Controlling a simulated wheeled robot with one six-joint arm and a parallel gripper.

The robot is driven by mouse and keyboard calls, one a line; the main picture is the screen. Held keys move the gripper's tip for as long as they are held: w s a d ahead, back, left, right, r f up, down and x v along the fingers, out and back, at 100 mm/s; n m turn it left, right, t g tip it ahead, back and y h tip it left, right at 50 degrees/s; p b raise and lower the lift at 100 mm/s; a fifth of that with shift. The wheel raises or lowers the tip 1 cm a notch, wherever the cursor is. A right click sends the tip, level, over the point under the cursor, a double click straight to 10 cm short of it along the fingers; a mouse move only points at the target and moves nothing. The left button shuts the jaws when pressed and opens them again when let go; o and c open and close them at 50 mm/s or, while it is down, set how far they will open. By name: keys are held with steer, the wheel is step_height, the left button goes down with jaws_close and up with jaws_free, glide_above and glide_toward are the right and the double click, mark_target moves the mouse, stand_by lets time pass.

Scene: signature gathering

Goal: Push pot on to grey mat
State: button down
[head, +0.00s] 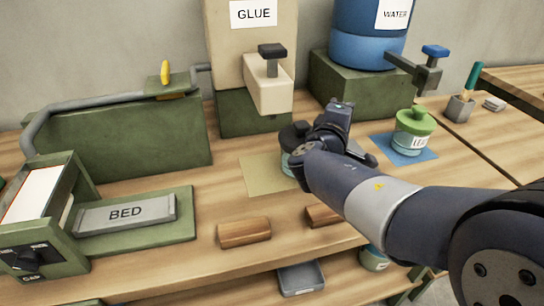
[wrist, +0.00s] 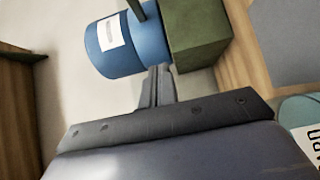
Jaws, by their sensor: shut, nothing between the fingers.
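A jar-like pot with a dark lid (head: 291,138) stands at the tan mat (head: 260,178), largely hidden behind my wrist. A second pot with a green lid (head: 412,128) and a white label stands upright on a blue mat (head: 384,141). My gripper (wrist: 160,72) is shut and empty in the wrist view. In the head view my gripper (head: 366,157) is between the two pots, partly hidden by my arm. A teal labelled pot (wrist: 298,112) is cut off at the wrist view's right edge. A flat grey surface (wrist: 285,40) shows at its top right; I cannot tell whether it is a mat.
A blue water barrel (head: 362,45) on a green block (head: 355,92) stands behind. A glue dispenser (head: 252,65) is at its left. Wooden blocks (head: 244,232) lie near the front edge. A green BED machine (head: 125,213) fills the left.

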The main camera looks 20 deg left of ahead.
steer(key=p, duration=0.2)
glide_above(291, 157)
steer(key=s+a, duration=0.3)
steer(key=f, duration=1)
steer(key=shift+s+a+f, duration=0.1)
steer(key=shift+a, duration=0.15)
steer(key=shift+w+d, duration=0.25)
steer(key=shift+d, duration=0.15)
steer(key=shift+w+d+b, duration=0.4)
steer(key=shift+d+b, duration=0.2)
steer(key=shift+b, duration=0.05)
steer(key=shift+w+d+b, duration=0.4)
steer(key=shift+d+b, duration=0.2)
steer(key=shift+w+d, duration=0.15)
steer(key=shift+d, duration=0.1)
steer(key=shift+a, duration=0.1)
